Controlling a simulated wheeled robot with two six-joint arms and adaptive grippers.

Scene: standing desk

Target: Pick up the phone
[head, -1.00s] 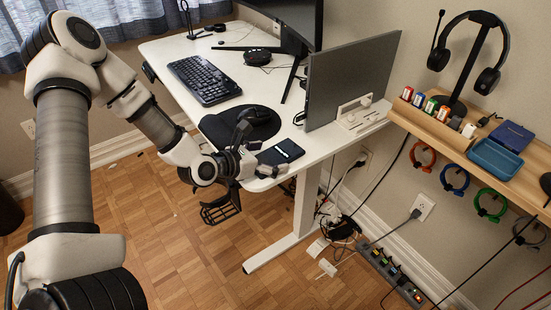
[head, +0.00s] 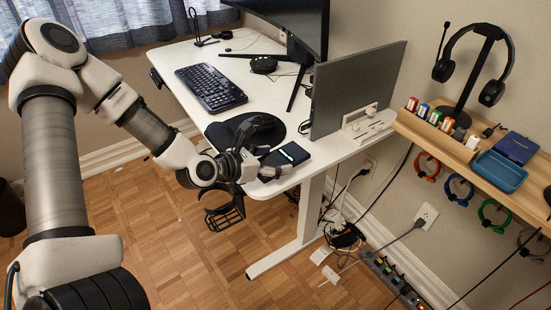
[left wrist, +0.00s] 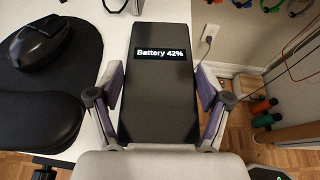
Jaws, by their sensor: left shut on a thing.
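The black phone (head: 288,153) is at the near corner of the white desk, its screen facing up. In the left wrist view the phone (left wrist: 160,95) shows a "Battery 42%" label and lies between the two fingers. My left gripper (head: 264,166) is shut on the phone at its near part; the gripper also shows in the left wrist view (left wrist: 160,100). Whether the phone touches the desk top I cannot tell. My right gripper is not in view.
A wooden shelf (head: 440,140) with a headset stand and a blue tray (head: 500,171) is on the right. Cables and a power strip lie below.

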